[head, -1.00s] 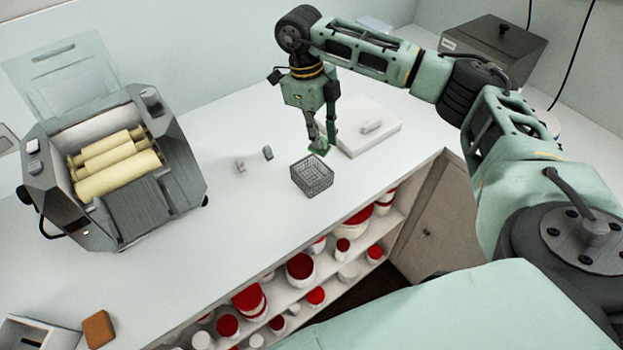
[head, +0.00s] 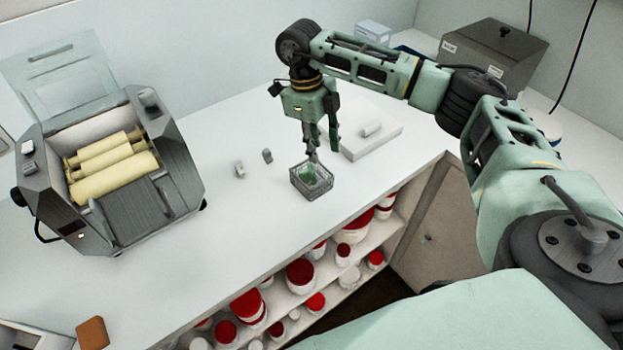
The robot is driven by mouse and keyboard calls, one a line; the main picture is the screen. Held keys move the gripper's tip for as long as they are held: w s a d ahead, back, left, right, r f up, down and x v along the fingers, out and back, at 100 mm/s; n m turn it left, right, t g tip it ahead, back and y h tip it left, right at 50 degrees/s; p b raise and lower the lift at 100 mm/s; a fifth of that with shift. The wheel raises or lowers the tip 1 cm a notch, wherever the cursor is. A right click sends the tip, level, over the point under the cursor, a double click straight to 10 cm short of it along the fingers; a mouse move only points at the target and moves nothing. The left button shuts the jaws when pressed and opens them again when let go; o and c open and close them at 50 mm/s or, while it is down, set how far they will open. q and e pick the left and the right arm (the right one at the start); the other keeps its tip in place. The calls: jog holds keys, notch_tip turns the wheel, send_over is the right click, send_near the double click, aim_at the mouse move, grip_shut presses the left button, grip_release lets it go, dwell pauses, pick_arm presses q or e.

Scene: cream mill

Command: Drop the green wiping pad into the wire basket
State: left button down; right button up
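The wire basket (head: 299,186) is a small grey mesh box standing on the white counter near its front edge. The green wiping pad (head: 312,174) shows inside the basket, partly hidden by the mesh. My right gripper (head: 324,153) points down just above the basket's far side. Its two fingers are spread apart and nothing shows between them. The pad appears apart from the fingers. My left gripper is not in view.
A grey mill with cream rollers (head: 112,170) stands at the left. A white slab (head: 385,138) lies just right of the gripper. Two small grey pieces (head: 267,155) sit left of the basket. Shelves with red-lidded tubs (head: 300,272) are below the counter's front edge.

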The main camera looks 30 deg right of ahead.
notch_tip(320, 180, up, 12)
jog(key=w+a, duration=0.1)
jog(key=w, duration=0.1)
dwell(0.4)
jog(key=shift+s+f, duration=0.1)
jog(key=shift+f, duration=0.1)
